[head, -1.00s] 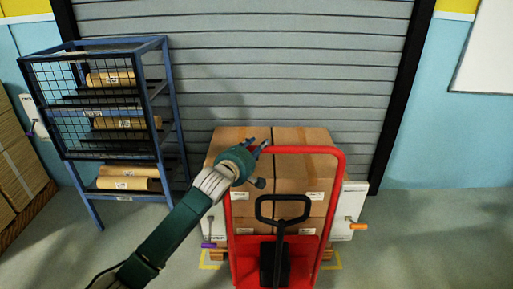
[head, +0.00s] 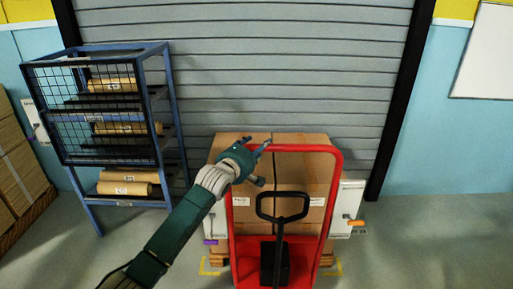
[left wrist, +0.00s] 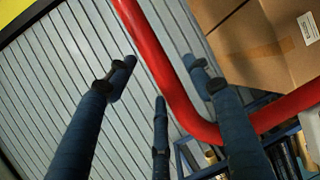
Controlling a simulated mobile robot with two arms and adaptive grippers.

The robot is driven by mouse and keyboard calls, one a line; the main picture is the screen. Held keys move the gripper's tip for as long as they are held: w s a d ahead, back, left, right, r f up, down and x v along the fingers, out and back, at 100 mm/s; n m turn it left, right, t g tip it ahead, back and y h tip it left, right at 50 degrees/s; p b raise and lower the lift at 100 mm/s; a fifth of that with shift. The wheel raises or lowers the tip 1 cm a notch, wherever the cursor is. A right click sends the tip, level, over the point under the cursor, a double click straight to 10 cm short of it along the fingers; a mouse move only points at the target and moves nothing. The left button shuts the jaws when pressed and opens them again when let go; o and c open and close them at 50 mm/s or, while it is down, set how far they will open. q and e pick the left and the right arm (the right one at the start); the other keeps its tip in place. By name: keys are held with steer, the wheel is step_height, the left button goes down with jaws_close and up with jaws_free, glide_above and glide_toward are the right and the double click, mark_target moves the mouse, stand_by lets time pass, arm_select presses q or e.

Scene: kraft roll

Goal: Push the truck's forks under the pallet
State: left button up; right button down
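The red truck (head: 339,180) stands upright in front of the pallet load in the head view, with a black looped handle (head: 283,218) at its front. Its forks are hidden. The wooden pallet (head: 327,259) shows only at its edges behind the truck, under stacked brown cartons (head: 235,177). Whether the forks are under it cannot be seen. My left gripper (head: 256,146) is at the upper left corner of the truck's red hoop. In the left wrist view its fingers (left wrist: 160,85) are spread apart, with the red bar (left wrist: 165,80) passing between them. My right gripper is not in view.
A blue wire rack (head: 165,125) with paper rolls stands at left. White panels with a purple handle (head: 210,242) and an orange handle (head: 356,223) flank the load. A grey shutter (head: 240,70) closes the back. Floor at right (head: 430,240) is clear.

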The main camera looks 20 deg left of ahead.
arm_select(q)
steer(key=shift+f, duration=0.25)
steer(key=v, duration=1.2)
steer(key=shift+r, duration=0.2)
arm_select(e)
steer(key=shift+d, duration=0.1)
